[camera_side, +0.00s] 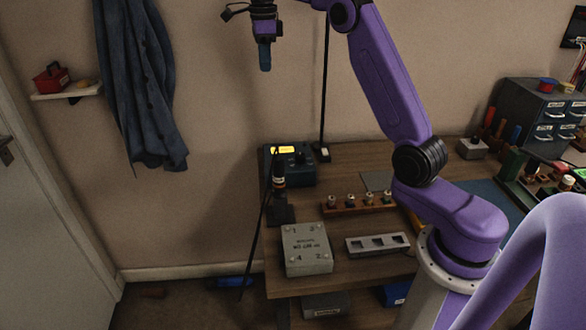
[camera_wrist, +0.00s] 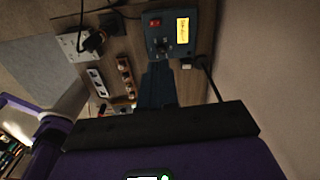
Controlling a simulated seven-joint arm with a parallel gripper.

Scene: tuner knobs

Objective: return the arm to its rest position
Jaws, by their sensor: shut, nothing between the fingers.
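My gripper (camera_side: 265,58) is raised high above the bench in the side view, pointing down, with its dark blue fingers closed together and empty. In the wrist view the closed fingers (camera_wrist: 157,86) point toward the bench and the blue tuner box. The gripper is well apart from everything on the bench.
On the wooden bench (camera_side: 345,158) stand a grey numbered box (camera_side: 306,250), a soldering iron in its stand (camera_side: 279,190), a rack of small knobs (camera_side: 358,202) and a grey slotted block (camera_side: 378,244). A thin dark pole (camera_side: 324,90) rises behind the tuner box. The air around the gripper is clear.

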